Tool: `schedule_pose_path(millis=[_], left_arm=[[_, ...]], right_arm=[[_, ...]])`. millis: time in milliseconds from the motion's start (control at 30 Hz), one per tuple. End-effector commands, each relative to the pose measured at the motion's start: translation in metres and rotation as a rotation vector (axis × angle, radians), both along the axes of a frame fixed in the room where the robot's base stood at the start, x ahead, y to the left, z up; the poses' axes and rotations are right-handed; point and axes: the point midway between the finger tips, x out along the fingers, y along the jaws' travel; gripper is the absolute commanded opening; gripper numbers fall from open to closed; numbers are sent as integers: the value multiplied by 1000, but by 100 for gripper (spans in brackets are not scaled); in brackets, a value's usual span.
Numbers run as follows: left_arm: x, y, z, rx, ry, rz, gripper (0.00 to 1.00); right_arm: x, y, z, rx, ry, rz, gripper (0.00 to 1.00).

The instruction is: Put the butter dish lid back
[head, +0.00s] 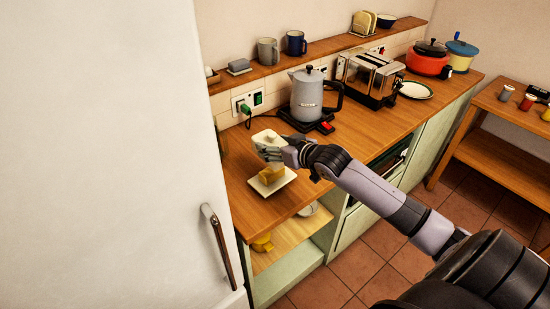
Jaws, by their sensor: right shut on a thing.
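The butter dish base (284,183) is a white square plate on the wooden counter, with a yellow block of butter (271,174) on it. My right gripper (283,155) is shut on the white butter dish lid (266,138). It holds the lid tilted, above and slightly behind the butter, apart from the base as far as I can see. The fingers hide part of the lid. My left gripper is not in view.
A grey kettle (309,97) stands on a dark base behind the gripper, with a toaster (369,77) to its right. A white fridge (110,150) rises on the left. Mugs (296,43) stand on the shelf above. The counter's front strip (307,193) is bare.

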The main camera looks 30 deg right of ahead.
Motion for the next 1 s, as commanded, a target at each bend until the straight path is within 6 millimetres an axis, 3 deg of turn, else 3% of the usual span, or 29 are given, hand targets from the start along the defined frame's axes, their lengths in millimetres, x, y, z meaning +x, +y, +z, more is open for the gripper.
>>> schedule_pose_path(millis=[467,967,1000], left_arm=[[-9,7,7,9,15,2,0],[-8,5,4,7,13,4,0],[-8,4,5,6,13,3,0]], right_arm=[[0,0,-55,1,-1,0,27],[1,0,-64,0,-3,0,27],[0,0,-64,0,-1,0,63]])
